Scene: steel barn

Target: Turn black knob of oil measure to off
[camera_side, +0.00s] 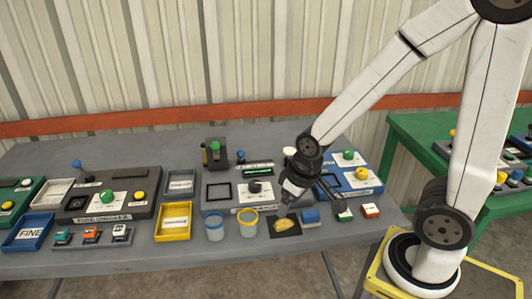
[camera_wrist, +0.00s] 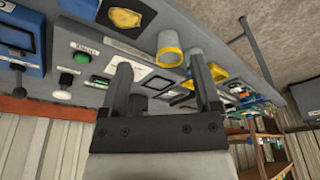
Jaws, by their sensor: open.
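The black knob (camera_side: 254,187) sits on a white plate of a dark grey panel, the middle unit on the table. A white label strip (camera_side: 255,210) runs along the panel's front edge, too small to read. My gripper (camera_side: 283,208) hangs to the right of the knob, near the panel's front right corner, apart from the knob. In the wrist view my gripper (camera_wrist: 160,64) has its two dark fingers spread with nothing held between them.
Two cups (camera_side: 214,228) (camera_side: 247,224) stand before the panel. A blue unit (camera_side: 372,184) stands right, a dark unit (camera_side: 148,178) left. A lever tower (camera_side: 216,153) stands behind.

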